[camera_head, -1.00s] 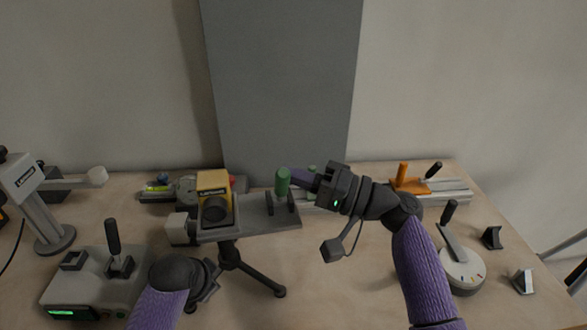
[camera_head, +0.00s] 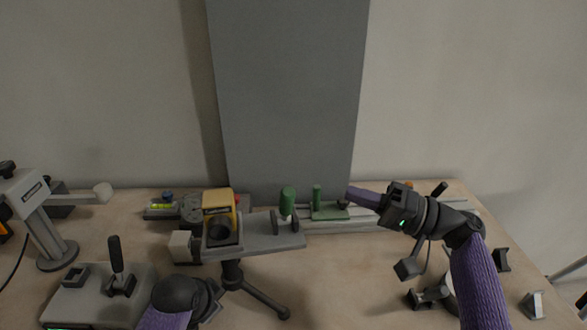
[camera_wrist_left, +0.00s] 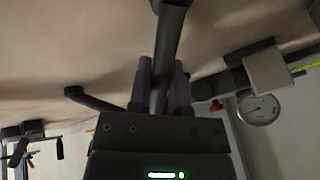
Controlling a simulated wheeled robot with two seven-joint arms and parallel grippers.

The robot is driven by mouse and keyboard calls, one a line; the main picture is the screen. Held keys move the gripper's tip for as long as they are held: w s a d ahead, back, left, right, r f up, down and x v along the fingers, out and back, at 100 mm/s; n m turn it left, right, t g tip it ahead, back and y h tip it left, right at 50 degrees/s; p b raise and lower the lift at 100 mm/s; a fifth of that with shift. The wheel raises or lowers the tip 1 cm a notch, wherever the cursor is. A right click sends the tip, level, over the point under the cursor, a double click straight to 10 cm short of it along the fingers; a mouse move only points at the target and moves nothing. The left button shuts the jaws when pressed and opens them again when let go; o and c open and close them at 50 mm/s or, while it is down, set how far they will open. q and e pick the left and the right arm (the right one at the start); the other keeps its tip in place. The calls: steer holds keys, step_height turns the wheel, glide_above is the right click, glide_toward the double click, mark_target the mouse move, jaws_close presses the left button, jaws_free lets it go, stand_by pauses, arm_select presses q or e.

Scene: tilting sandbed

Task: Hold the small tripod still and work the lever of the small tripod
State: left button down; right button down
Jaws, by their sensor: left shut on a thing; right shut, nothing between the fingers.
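The small tripod stands upright on the table, with a dark leg (camera_head: 262,298) and a grey top plate (camera_head: 262,235). Its lever (camera_head: 288,200) has a green handle, stands nearly upright between two dark brackets, and nothing touches it. My left gripper (camera_wrist_left: 160,88) is shut around the tripod's dark post (camera_wrist_left: 165,45) in the left wrist view; in the head view its fingers are mostly hidden behind its wrist. My right gripper (camera_head: 358,194) is shut and empty, its purple fingertips to the right of the lever and clear of it.
A yellow-topped box (camera_head: 219,203) sits at the plate's left end. Behind the plate, a rail carries a green slider (camera_head: 331,211). A grey box with a black lever (camera_head: 116,255) stands at left. Small dark blocks (camera_head: 502,260) lie at right.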

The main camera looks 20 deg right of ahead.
arm_select(q)
steer(key=shift+c, duration=2.4)
jaws_free()
